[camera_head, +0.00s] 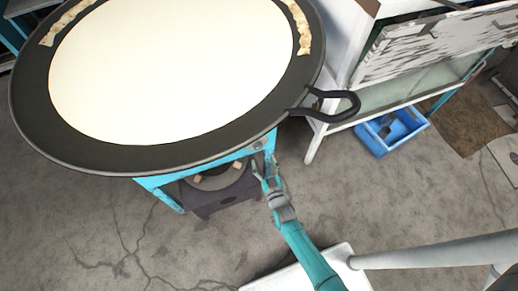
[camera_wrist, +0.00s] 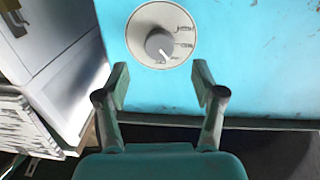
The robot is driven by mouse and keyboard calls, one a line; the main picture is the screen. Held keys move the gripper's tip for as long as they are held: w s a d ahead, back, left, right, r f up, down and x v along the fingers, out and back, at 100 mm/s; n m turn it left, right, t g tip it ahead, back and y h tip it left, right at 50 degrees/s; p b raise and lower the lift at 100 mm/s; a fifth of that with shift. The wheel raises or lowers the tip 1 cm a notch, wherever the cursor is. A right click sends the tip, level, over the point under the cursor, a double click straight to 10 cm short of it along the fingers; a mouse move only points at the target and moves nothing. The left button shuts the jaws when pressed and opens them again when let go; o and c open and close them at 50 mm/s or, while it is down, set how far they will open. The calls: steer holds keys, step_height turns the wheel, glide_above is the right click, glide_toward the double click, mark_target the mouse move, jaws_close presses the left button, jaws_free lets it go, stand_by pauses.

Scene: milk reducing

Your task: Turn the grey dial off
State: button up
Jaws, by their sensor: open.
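The grey dial (camera_wrist: 159,43) sits on a round pale plate (camera_wrist: 150,22) on the turquoise panel of the stove stand, in the upper middle of the wrist view. Small dark markings run along the plate's right and lower edge, too small to read surely. The dial's mark seems to face down, slightly right. In the head view the plate shows as a small grey spot (camera_head: 257,145) under the pan's rim. My gripper (camera_wrist: 162,80) is open and empty. Its fingertips are just below the dial in the wrist view, one on each side, apart from it. My gripper also shows in the head view (camera_head: 265,165).
A wide black pan (camera_head: 160,157) full of pale milk stands on the turquoise stand (camera_head: 160,183), its dark handle (camera_head: 340,103) jutting right. A dark burner (camera_head: 220,195) is below. A white cabinet (camera_head: 340,40) and blue crate (camera_head: 392,130) are right. Front floor is partly clear.

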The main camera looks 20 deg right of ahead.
mark_target(259, 148)
steer(key=shift+w+d, duration=0.2)
steer(key=shift+w, duration=2.9)
steer(key=c, duration=1.1)
